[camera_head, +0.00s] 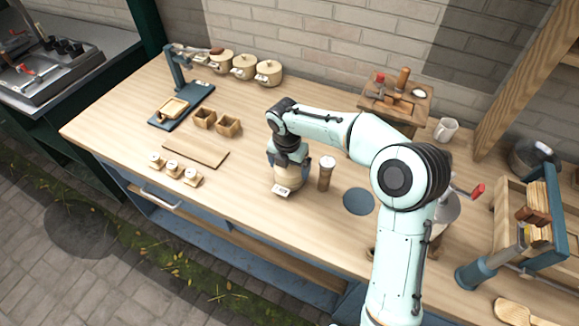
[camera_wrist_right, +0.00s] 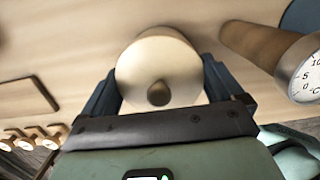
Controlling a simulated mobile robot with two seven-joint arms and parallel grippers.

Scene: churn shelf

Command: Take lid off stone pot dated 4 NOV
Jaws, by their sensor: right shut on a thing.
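A cream stone pot (camera_head: 290,180) stands on the wooden bench with a small white tag at its front. The tag's writing is too small to read surely. My right gripper (camera_head: 288,158) comes down over the pot's top from above. In the right wrist view the round cream lid (camera_wrist_right: 150,62) with its darker knob (camera_wrist_right: 158,94) sits between the two fingers of the right gripper (camera_wrist_right: 160,88), which is shut on it. Whether the lid still touches the pot rim is hidden by the gripper. My left gripper is out of view.
A thermometer with a wooden body (camera_head: 325,175) stands close right of the pot. Three lidded pots (camera_head: 244,66) stand at the back wall. A board (camera_head: 195,152) and small wooden boxes (camera_head: 228,126) lie left.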

